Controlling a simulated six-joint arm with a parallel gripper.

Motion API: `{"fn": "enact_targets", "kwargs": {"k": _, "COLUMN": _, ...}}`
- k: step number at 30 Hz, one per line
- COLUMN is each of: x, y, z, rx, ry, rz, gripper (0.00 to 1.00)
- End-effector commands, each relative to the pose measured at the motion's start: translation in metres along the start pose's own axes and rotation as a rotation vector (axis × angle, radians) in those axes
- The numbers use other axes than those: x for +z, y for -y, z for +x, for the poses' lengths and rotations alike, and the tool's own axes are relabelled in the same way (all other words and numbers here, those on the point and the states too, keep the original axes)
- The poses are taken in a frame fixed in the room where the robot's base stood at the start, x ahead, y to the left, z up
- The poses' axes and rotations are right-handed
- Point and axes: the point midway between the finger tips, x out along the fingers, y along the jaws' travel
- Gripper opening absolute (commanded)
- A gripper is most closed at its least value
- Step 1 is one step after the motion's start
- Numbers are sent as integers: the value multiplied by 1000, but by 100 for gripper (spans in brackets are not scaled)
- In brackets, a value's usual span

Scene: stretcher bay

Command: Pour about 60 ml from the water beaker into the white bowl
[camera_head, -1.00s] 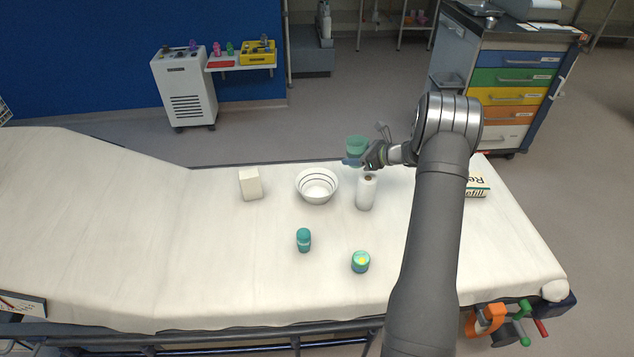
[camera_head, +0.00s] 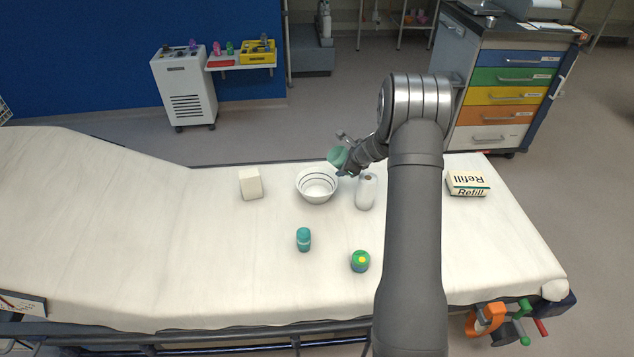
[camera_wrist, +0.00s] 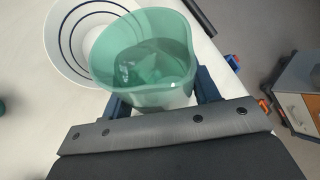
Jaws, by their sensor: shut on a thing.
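The green see-through water beaker (camera_head: 338,156) is held by my gripper (camera_head: 349,167), which is shut on it. In the head view the beaker is tilted to the left, at the upper right of the white bowl (camera_head: 317,194). In the wrist view the beaker (camera_wrist: 143,55) fills the middle between the jaws (camera_wrist: 160,105), and some water shows inside it. The bowl has dark rings inside. I cannot see a stream of water.
A white bottle (camera_head: 365,192) stands right of the bowl, close under my gripper. A cream block (camera_head: 250,184) stands left of the bowl. A teal bottle (camera_head: 304,239) and a green-yellow tub (camera_head: 360,261) stand in front. A Refill box (camera_head: 467,184) lies at right.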

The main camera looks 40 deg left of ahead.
Motion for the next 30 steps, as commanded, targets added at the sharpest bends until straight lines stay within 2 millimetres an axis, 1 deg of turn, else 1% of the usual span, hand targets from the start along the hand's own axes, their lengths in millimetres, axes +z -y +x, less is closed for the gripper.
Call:
{"fn": "enact_targets", "kwargs": {"k": 10, "x": -4, "y": -2, "z": 5, "rx": -43, "ry": -131, "rz": -96, "gripper": 29}}
{"fn": "enact_targets", "kwargs": {"k": 18, "x": -5, "y": -2, "z": 6, "rx": -59, "ry": -176, "rz": -131, "gripper": 29}}
{"fn": "enact_targets", "kwargs": {"k": 30, "x": -4, "y": -1, "z": 3, "rx": -74, "ry": -226, "rz": -168, "gripper": 29}}
